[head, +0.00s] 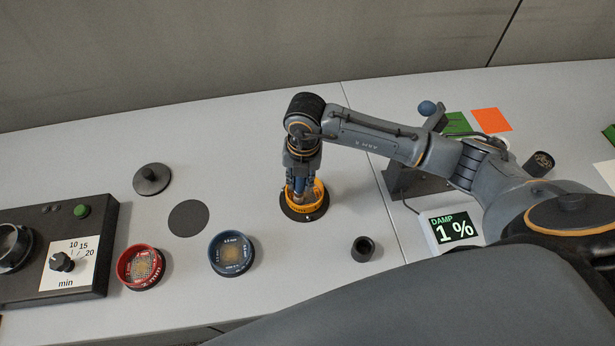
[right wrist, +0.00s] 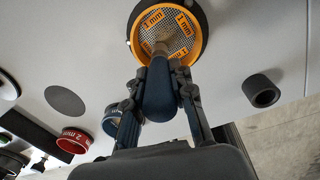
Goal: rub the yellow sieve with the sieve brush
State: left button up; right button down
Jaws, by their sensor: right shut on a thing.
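The yellow sieve (head: 318,205) stands upright on a black round base at the middle of the table. The right wrist view shows its mesh and "1 mm" labels on the yellow sieve (right wrist: 188,30). My right gripper (head: 301,180) is above the sieve, pointing down, shut on the blue handle of the sieve brush (right wrist: 158,92). The brush's pale head is inside the sieve ring, at the mesh. I cannot tell whether it presses on the mesh. In the head view the gripper and arm hide much of the brush. My left gripper is not in view.
A red sieve (head: 140,267) and a blue sieve (head: 232,254) stand at the front left. A dark disc (head: 188,218), a knobbed lid (head: 152,179) and a small black cup (head: 363,249) are nearby. A timer box (head: 90,245) is left, a damp display (head: 455,230) right.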

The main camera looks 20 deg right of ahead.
jog(key=shift+w+a, duration=0.1)
jog(key=shift+a, duration=0.65)
jog(key=shift+s+d+f+b, duration=0.1)
jog(key=shift+s+d+b, duration=0.1)
jog(key=shift+d, duration=0.9)
jog(key=shift+s+d+f+b, duration=0.1)
jog(key=shift+d+b, duration=0.15)
jog(key=shift+d, duration=0.85)
jog(key=shift+s+d+b, duration=0.1)
jog(key=shift+d+b, duration=0.1)
jog(key=shift+d, duration=0.9)
notch_tip(320, 180, up, 6)
jog(key=p, duration=0.4)
jog(key=shift+d+r, duration=0.1)
jog(key=shift+s+r+p, duration=0.15)
jog(key=shift+r+p, duration=0.7)
jog(key=shift+r, duration=0.6)
